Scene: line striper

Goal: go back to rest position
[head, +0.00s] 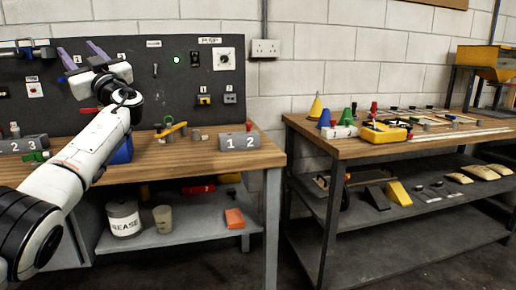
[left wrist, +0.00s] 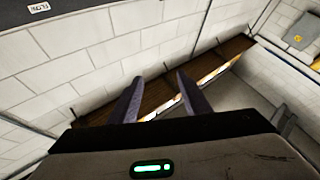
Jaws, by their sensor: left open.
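My left gripper (head: 83,53) is raised in front of the black wall panel at the left of the head view, its purple-grey fingers pointing up. In the left wrist view the two fingers (left wrist: 157,97) stand apart with nothing between them, so it is open and empty. Behind them that view shows white block wall and a brown wooden board. My left arm reaches up from the lower left of the head view. My right gripper is in neither view.
A wooden workbench (head: 200,158) stands below the arm, with a grey block marked 1 2 (head: 239,141) and a yellow-handled valve (head: 171,128) on it. A black panel (head: 150,95) stands behind. A second bench (head: 350,150) at right holds coloured cones and tools. Floor shows between the benches.

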